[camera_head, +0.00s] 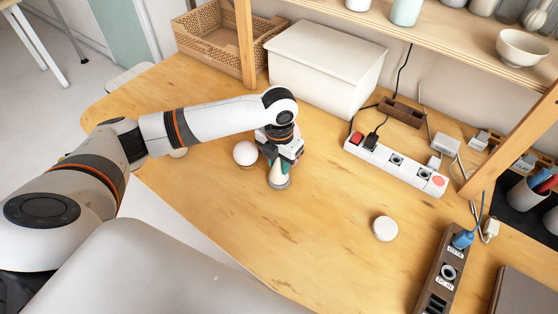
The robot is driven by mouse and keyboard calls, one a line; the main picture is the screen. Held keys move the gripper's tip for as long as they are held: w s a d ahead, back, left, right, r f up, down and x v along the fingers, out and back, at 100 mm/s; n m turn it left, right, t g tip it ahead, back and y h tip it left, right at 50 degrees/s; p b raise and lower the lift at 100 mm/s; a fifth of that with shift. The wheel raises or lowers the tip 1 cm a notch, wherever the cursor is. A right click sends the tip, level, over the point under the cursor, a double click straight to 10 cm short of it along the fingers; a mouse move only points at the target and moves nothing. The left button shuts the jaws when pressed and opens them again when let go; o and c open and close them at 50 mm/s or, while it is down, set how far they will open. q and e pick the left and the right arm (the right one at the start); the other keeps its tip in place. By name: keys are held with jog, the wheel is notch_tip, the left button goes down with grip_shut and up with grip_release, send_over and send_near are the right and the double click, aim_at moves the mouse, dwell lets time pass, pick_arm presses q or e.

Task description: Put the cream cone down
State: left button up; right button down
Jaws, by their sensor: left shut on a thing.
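The cream cone (279,176) is upright on the wooden table, or just above it; I cannot tell which. Its wider base faces down. My left gripper (279,158) points down from above and is shut on the cone's upper part, which the fingers partly hide. My left arm reaches in from the left across the table. My right gripper is not in the picture.
A white ball (245,153) stands close left of the cone. A white round disc (385,228) lies to the right. Behind are a white box (325,62), a wicker basket (222,40) and a white power strip (395,164). The table's front middle is clear.

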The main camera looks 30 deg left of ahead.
pick_arm(q)
jog(key=shift+f, duration=0.25)
jog(key=o, duration=1)
notch_tip(320, 180, up, 12)
jog(key=shift+r+b, duration=0.15)
jog(key=shift+b, duration=0.35)
